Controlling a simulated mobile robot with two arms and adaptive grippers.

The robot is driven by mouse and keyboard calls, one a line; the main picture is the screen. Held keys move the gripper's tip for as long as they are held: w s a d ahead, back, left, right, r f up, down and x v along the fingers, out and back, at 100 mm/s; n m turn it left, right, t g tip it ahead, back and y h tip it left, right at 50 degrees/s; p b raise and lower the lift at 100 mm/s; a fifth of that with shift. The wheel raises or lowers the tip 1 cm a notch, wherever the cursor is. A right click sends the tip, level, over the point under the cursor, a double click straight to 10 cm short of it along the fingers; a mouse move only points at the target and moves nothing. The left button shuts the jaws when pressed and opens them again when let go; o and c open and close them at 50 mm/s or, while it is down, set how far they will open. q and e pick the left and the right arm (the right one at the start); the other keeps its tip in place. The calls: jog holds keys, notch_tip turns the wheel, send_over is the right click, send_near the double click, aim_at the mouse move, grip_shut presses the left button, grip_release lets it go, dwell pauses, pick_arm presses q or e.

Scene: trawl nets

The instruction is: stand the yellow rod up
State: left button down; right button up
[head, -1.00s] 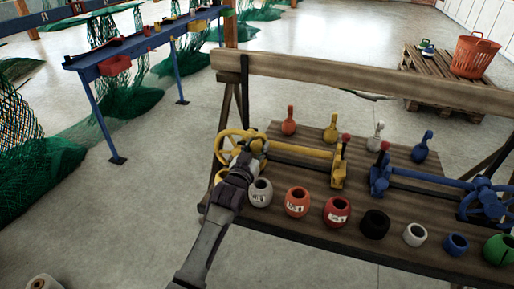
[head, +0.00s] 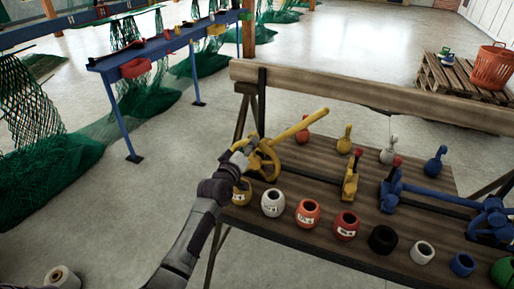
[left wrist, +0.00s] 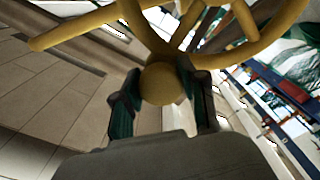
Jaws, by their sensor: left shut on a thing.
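The yellow rod (head: 303,126) is tilted, rising to the right from the yellow wheel (head: 266,163) at the left end of the wooden bench. Its free end is in the air, apart from the yellow bracket (head: 349,180) with a red knob. My left gripper (head: 240,160) is at the left side of the wheel. In the left wrist view its fingers are shut on a round yellow knob (left wrist: 160,83), with the wheel's rim and spokes just beyond. My right gripper is in neither view.
The wooden bench (head: 310,152) carries several coloured pots along its front edge, such as the white pot (head: 272,204), and several bottle-shaped weights behind. A blue rod and wheel (head: 490,218) lie at the right. Open floor is left of the bench.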

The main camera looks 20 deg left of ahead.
pick_arm(q)
jog(key=a+n, duration=0.1)
jog(key=n, duration=0.1)
jog(key=a+f+n+b, duration=0.1)
jog(key=a, duration=0.1)
jog(key=shift+a+n, duration=0.25)
jog(key=shift+n, duration=0.15)
jog(key=shift+w+a+f+n+b, duration=0.1)
jog(key=shift+a+f+n+b, duration=0.25)
jog(key=shift+a+n+b, duration=0.4)
jog(key=shift+s+a+f+n+b, duration=0.1)
jog(key=shift+a+f+n+b, duration=0.35)
jog(key=shift+n, duration=0.45)
jog(key=shift+w+a+f+n+b, duration=0.1)
jog(key=shift+a+f+n+b, duration=0.15)
jog(key=shift+a+n+b, duration=0.35)
jog(key=shift+n, duration=0.25)
jog(key=c, duration=0.6)
grip_release()
jog(key=shift+a, duration=0.15)
send_near(238, 145)
jog(key=s, duration=0.1)
jog(key=s+a, duration=0.1)
jog(key=s, duration=0.1)
jog(key=s+a, duration=0.1)
jog(key=s, duration=0.1)
jog(key=shift+a+r, duration=0.1)
jog(key=shift+r, duration=0.15)
